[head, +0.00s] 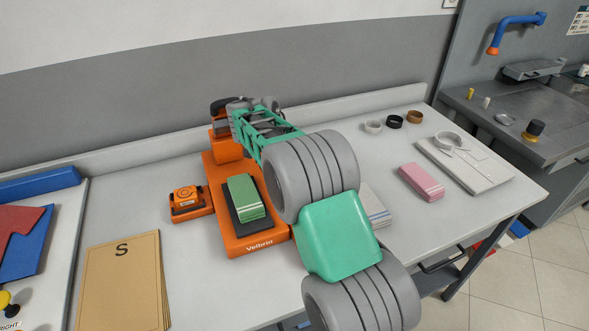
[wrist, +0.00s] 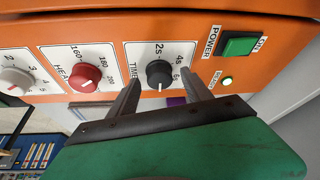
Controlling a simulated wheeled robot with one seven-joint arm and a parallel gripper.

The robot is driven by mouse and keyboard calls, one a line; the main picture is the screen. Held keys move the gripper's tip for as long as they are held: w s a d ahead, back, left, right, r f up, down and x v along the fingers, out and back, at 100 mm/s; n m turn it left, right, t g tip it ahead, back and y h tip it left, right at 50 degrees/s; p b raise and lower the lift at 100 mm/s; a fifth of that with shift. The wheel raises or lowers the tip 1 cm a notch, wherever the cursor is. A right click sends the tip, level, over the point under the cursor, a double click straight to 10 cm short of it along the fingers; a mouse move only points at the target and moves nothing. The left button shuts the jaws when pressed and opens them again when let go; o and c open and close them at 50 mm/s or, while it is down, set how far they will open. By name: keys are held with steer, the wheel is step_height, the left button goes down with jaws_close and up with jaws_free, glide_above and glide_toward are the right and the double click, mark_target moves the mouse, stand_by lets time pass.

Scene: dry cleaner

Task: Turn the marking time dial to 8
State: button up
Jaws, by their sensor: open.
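The orange machine marked Velbrin (head: 219,206) stands on the table in the head view; its orange control panel (wrist: 110,28) fills the top of the wrist view. The black time dial (wrist: 159,72) has a plate marked 2s, 4s and 6s; other marks are hidden or unclear. Its white pointer line points toward the bottom of the picture. My gripper (wrist: 160,83) is open, with one fingertip on each side of the black dial; I cannot tell whether they touch it. In the head view my gripper is near the machine's top, and the dials are hidden.
A red heat dial (wrist: 85,78) and a white dial (wrist: 14,82) sit left of the black dial. A green power button (wrist: 240,44) and green lamp (wrist: 227,81) are right. A green folded cloth (head: 245,196) lies on the machine; a small orange device (head: 188,200) stands beside it.

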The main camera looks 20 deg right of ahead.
step_height(320, 180, up, 4)
steer(key=shift+f, duration=0.2)
steer(key=s+a+r+b, duration=0.1)
steer(key=s+a+r, duration=0.1)
steer(key=s+r, duration=0.7)
steer(key=s, duration=0.4)
steer(key=shift+s+a+r+b, duration=0.2)
steer(key=shift+s+a+b, duration=0.1)
steer(key=shift+s+a, duration=0.1)
steer(key=shift+d, duration=0.1)
steer(key=s+a+f+n+t+y, duration=0.1)
steer(key=s+a+f+n+y, duration=0.1)
steer(key=s+a+f+n, duration=0.3)
steer(key=s+a+f+n+t+y, duration=0.1)
steer(key=s+a+f+n, duration=0.3)
steer(key=s+n, duration=0.4)
steer(key=shift+a+f+n+y, duration=0.4)
steer(key=shift+f+n+y, duration=0.15)
steer(key=shift+n, duration=0.65)
steer(key=shift+s, duration=0.1)
steer(key=shift+c, duration=0.4)
